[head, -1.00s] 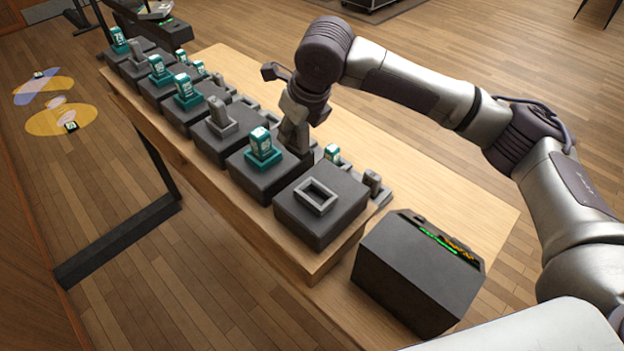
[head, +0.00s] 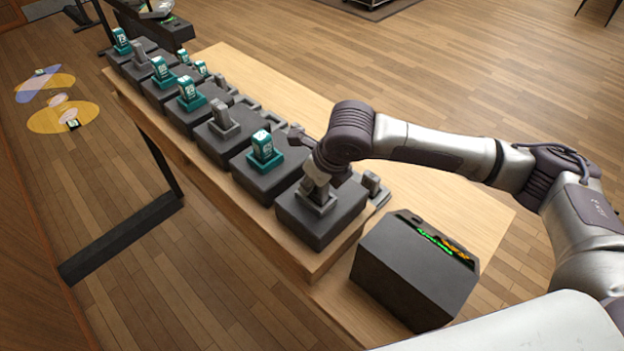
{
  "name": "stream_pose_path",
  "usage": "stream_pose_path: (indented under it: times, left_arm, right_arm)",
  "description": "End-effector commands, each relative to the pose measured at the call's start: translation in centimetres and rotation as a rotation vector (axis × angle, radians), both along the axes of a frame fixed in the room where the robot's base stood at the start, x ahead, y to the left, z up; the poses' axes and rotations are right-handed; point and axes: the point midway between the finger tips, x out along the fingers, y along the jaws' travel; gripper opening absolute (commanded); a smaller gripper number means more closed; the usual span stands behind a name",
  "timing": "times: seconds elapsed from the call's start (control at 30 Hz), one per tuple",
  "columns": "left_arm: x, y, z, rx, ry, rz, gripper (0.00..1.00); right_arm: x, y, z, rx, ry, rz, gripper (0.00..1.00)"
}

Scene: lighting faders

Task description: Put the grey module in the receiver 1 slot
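My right gripper (head: 319,180) points down at the nearest dark box of the row. It appears shut on a light grey module (head: 318,190), whose upper part is largely hidden by the fingers and wrist. The module's lower end is at the square grey slot frame (head: 310,200) on top of that box. I cannot tell whether it is seated in the slot or just above it. My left gripper is not in view.
Dark boxes with teal modules (head: 263,146) and grey modules (head: 221,114) line the wooden table's left side. Another grey module (head: 372,183) stands just right of my gripper. A dark console (head: 415,270) with a lit display stands in front. The table's right side (head: 440,185) is clear.

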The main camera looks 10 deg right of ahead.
Motion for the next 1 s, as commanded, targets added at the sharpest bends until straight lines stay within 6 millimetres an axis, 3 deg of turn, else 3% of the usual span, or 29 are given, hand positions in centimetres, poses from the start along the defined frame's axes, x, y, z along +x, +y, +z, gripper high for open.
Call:
stream_pose_path:
  times: [0.03,0.13,0.53,1.0]
  left_arm:
    - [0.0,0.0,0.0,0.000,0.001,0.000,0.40]
    - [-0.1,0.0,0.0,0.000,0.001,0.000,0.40]
    - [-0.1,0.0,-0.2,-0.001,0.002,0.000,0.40]
    - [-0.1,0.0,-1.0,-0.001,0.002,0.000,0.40]
  right_arm:
    - [-0.1,-0.1,-0.1,-0.002,0.002,0.000,0.34]
    - [0.0,-0.1,-0.1,-0.001,0.002,0.000,0.49]
    - [-0.1,-0.2,0.8,0.000,-0.002,-0.002,0.49]
    - [-3.0,-2.1,9.2,0.000,-0.005,-0.001,0.49]
